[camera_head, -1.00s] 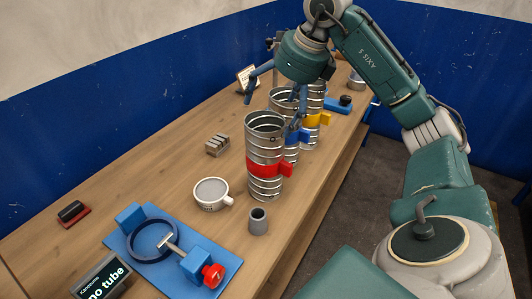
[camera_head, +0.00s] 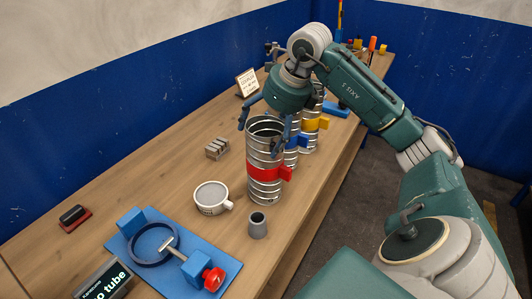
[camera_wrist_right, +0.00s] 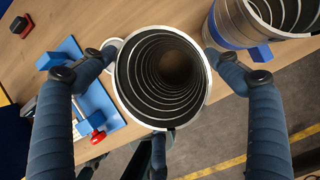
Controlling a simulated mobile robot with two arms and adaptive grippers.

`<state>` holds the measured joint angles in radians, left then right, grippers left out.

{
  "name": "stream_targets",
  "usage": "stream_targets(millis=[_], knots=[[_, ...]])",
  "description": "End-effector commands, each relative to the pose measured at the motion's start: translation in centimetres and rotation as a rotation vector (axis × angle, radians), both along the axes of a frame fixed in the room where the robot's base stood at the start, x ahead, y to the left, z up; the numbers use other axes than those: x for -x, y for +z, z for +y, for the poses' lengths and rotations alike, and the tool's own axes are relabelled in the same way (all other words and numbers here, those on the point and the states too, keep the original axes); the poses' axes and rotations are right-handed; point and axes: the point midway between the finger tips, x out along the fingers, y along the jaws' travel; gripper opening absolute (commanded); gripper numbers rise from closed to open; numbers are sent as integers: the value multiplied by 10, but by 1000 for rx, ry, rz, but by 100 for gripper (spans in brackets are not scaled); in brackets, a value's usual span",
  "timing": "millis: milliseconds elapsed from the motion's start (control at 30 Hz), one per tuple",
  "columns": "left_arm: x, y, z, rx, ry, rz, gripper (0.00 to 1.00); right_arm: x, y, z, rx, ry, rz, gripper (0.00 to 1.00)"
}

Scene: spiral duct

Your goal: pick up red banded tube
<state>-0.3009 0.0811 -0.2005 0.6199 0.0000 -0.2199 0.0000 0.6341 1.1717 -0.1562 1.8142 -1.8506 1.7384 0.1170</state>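The red banded tube (camera_head: 264,188) is a ribbed metal spiral duct with a red band and side tab. It stands upright on the wooden bench in the head view. My right gripper (camera_head: 262,124) points down just above its top, with blue fingers spread on either side of the rim. In the right wrist view, the tube's open mouth (camera_wrist_right: 127,92) lies between the spread fingers (camera_wrist_right: 160,60). The fingers look open, and I cannot tell whether any touches the tube. My left gripper is not in view.
Blue-banded (camera_head: 291,158) and yellow-banded (camera_head: 311,136) tubes stand close behind. A white cup (camera_head: 211,198) and small grey cup (camera_head: 258,226) stand in front. A blue clamp fixture (camera_head: 127,238) lies front left. The bench's left middle is mostly clear.

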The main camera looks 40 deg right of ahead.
Motion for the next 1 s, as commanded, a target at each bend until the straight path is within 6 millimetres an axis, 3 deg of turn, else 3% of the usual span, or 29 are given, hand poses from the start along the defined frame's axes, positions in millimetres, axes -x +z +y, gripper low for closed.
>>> stream_targets(millis=[33, 200, 467, 667, 1000], knots=[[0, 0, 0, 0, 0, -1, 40, 1, -1, 0, 2, 0, 4, 62], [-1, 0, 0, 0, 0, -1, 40, 0, -1, -1, 1, -1, 2, 30], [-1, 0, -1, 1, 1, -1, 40, 0, 0, -1, 1, -1, 4, 30], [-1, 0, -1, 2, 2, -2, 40, -1, 11, 0, 1, -1, 0, 30], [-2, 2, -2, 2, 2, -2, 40, -1, 72, 0, -2, -1, -7, 30]])
